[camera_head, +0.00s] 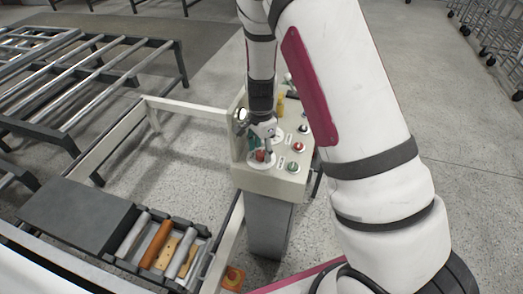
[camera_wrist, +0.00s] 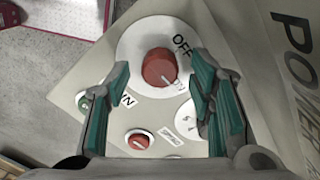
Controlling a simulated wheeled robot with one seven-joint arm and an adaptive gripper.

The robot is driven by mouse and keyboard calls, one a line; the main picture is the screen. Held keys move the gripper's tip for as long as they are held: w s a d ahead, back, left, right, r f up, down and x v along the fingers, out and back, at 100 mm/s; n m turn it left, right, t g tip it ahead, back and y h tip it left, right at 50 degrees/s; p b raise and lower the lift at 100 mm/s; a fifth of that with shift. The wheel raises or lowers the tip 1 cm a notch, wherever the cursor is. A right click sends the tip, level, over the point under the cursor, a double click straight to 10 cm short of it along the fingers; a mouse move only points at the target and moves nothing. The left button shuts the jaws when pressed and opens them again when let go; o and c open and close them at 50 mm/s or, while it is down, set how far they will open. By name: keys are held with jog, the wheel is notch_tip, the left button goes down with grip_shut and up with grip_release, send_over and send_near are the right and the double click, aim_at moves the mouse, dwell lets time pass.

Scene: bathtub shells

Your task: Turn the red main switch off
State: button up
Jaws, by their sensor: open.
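The red main switch (camera_wrist: 158,68) is a round red knob on a white round plate in the wrist view. A white mark on the knob points down and right. The word OFF (camera_wrist: 182,44) is printed on the plate at its upper right. The switch also shows in the head view (camera_head: 260,156) on the sloped panel. My gripper (camera_wrist: 160,72) is open, with one green-padded finger left and one right of the knob, and gaps on both sides. In the head view my gripper (camera_head: 265,141) hangs close over the switch.
The cream control box (camera_head: 268,183) stands on a grey pedestal. Smaller buttons, including a red one (camera_head: 299,147) and a green one (camera_head: 292,167), sit right of the switch. A roller conveyor (camera_head: 160,245) lies at the lower left.

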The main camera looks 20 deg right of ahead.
jog(key=shift+f, duration=0.4)
jog(key=shift+c, duration=0.3)
jog(key=c, duration=1.1)
